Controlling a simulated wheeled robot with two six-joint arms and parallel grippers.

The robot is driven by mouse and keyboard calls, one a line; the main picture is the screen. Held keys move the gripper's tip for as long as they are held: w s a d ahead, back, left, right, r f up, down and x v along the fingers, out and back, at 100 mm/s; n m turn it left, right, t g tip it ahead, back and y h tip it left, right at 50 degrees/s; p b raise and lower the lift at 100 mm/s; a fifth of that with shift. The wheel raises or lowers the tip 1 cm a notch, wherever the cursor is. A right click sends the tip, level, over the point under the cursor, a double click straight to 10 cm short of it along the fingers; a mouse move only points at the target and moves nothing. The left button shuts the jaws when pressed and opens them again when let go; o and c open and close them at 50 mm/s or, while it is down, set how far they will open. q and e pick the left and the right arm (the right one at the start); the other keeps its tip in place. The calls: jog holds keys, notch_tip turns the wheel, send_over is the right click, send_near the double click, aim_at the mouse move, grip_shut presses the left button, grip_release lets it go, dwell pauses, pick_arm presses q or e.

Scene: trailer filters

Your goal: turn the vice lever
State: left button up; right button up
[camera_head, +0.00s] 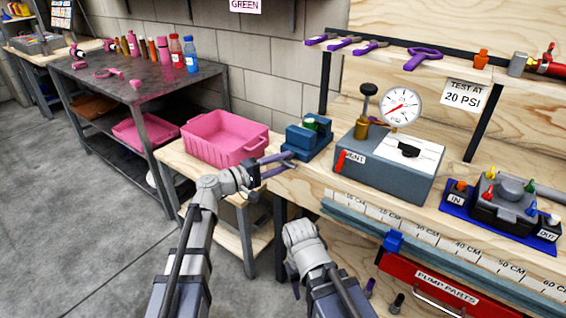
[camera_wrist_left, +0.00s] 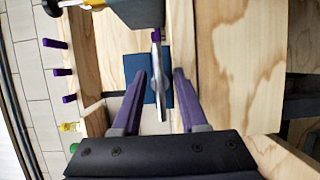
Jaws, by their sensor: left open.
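The blue vice (camera_head: 306,140) stands on the wooden bench, left of the grey gauge box, with a green-topped round piece in it. My left gripper (camera_head: 279,161) is at its near left side, its purple fingers apart. In the left wrist view, a thin silver bar, apparently the vice lever (camera_wrist_left: 162,105), runs between the two open fingers, with a gap on each side. A blue plate-like part, apparently of the vice (camera_wrist_left: 134,68), lies behind it. The lever is too small to make out in the head view. My right arm is folded low; its gripper cannot be made out.
A pink bin (camera_head: 222,138) stands left of the vice. The gauge box (camera_head: 388,165) is close on its right. Purple tools (camera_head: 422,58) hang behind. A dark metal table (camera_head: 130,75) holds several bottles.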

pick_arm(q)
jog(key=shift+d, duration=0.15)
jog(key=shift+c, duration=0.3)
grip_shut()
